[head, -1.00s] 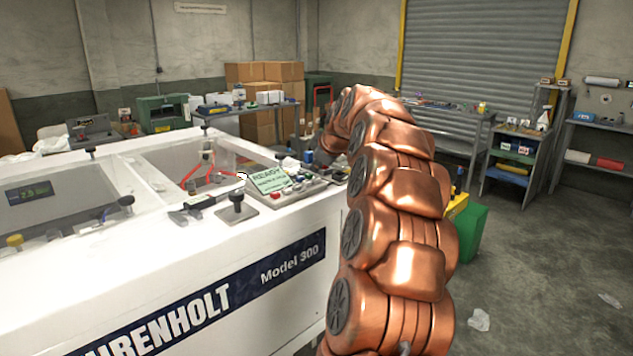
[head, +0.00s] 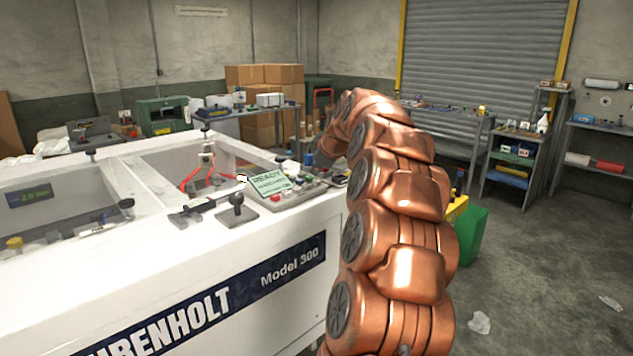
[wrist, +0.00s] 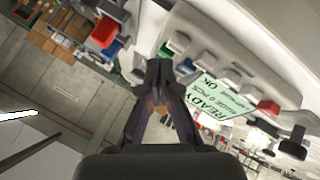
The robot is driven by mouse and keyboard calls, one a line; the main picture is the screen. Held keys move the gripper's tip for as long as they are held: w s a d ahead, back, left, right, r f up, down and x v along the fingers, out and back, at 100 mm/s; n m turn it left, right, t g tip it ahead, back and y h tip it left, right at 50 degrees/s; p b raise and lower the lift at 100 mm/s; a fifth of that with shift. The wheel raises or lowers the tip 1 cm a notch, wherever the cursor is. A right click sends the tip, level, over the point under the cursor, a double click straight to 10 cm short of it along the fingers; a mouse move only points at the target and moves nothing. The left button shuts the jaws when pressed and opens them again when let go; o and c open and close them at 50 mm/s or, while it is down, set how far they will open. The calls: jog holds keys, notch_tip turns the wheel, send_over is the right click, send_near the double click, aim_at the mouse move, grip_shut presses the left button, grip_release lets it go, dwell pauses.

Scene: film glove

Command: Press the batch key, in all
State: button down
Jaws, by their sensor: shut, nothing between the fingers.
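The white Model 300 machine (head: 200,290) carries a control panel with a pale green display (head: 268,184) reading READY, with a smaller second line. Several coloured keys sit around the display; a red key (head: 276,199) is at its front edge. In the wrist view the display (wrist: 208,100) lies right of my gripper (wrist: 160,72), with a red key (wrist: 268,108) beyond it and a pale key (wrist: 179,42) above. My gripper is shut and empty, with its fingertips over the panel's edge. I cannot tell whether they touch it. No key is legibly marked batch. My arm hides the fingers in the head view.
A black knob (head: 237,210) stands on the machine top in front of the panel. An open bay with red parts (head: 195,178) lies behind it. A green bin (head: 469,232) stands on the floor right of my arm. Shelves line the back wall.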

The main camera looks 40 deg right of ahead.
aim_at(317, 181)
jog(key=shift+f+b, duration=0.25)
jog(key=shift+b, duration=0.1)
jog(key=shift+f+b, duration=0.2)
jog(key=shift+b, duration=0.1)
jog(key=shift+f+b, duration=0.45)
dwell(0.9)
jog(key=shift+r, duration=0.9)
jog(key=shift+r, duration=0.1)
jog(key=shift+r+p, duration=0.95)
jog(key=shift+r, duration=1.5)
